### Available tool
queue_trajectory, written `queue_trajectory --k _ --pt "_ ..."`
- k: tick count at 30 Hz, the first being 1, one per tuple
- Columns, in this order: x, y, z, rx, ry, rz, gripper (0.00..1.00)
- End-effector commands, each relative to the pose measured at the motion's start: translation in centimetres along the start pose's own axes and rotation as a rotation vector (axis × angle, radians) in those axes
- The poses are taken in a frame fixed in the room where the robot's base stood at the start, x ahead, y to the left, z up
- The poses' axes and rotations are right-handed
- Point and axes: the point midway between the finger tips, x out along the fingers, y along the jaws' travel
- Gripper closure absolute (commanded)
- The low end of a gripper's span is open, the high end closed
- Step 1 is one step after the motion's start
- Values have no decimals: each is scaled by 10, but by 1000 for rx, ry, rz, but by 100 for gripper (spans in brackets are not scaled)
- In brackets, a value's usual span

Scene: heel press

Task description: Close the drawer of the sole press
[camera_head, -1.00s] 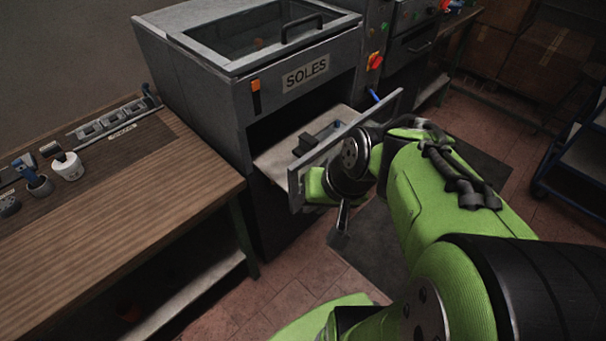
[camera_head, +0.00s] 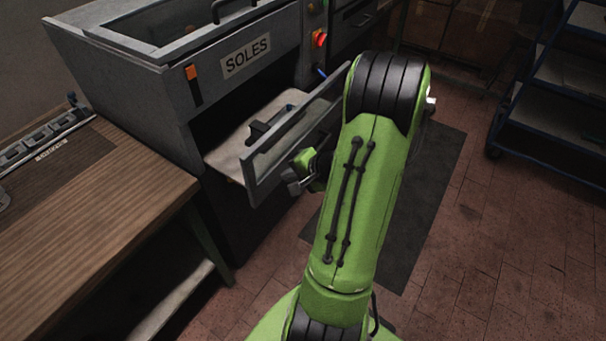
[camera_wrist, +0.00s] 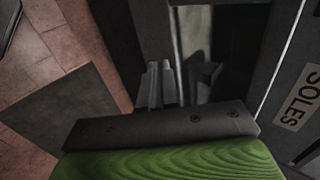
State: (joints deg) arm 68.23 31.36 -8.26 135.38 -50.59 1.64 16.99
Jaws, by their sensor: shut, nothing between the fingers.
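The sole press (camera_head: 150,90) is a grey cabinet with a "SOLES" label (camera_head: 246,56). Its drawer (camera_head: 275,165) is pulled out below the label, with a pale tray floor (camera_head: 228,150) and a dark block (camera_head: 262,130) inside. My gripper (camera_head: 294,186) is at the outer side of the drawer's front panel, low and near its middle. In the wrist view, my gripper's fingers (camera_wrist: 161,84) are together and empty, pointing at the grey drawer front (camera_wrist: 152,35). Whether they touch it I cannot tell.
A wooden workbench (camera_head: 90,215) stands left of the press. A blue shelf cart (camera_head: 550,110) is at the right. A dark mat (camera_head: 420,200) lies on the tiled floor. A red knob (camera_head: 319,38) is on the machine right of the press.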

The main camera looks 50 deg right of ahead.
Motion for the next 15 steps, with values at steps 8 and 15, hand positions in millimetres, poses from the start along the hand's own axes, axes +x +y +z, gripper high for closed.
queue_trajectory --k 8,15 --pt "30 -26 0 -4 -1 0 100" --pt "32 -28 0 -1 0 0 100"
